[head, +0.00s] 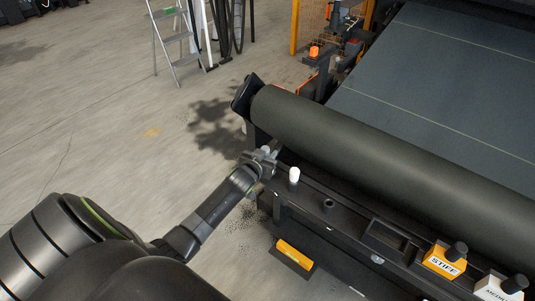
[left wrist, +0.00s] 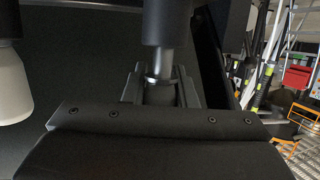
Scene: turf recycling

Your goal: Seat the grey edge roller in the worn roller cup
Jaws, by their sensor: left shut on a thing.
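My left gripper (head: 264,160) is at the near left end of the dark machine rail, beside the big roll. It is shut on a small grey part, the grey edge roller (head: 267,150) as far as I can tell. In the left wrist view the gripper (left wrist: 161,88) closes around a grey stem (left wrist: 163,62) below a dark cylinder (left wrist: 166,20). A white roller (head: 294,178) stands upright on the rail, and also shows in the left wrist view (left wrist: 14,92). A short dark cup-like piece (head: 329,205) is farther right. I cannot tell which piece is the worn roller cup. My right gripper is not in view.
The large dark roll (head: 370,150) lies behind the rail. An empty dark tray (head: 385,240), a yellow STIFF block (head: 444,261) and a white block (head: 497,290) sit to the right. A yellow-marked piece (head: 294,254) is below the rail. Open floor lies left.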

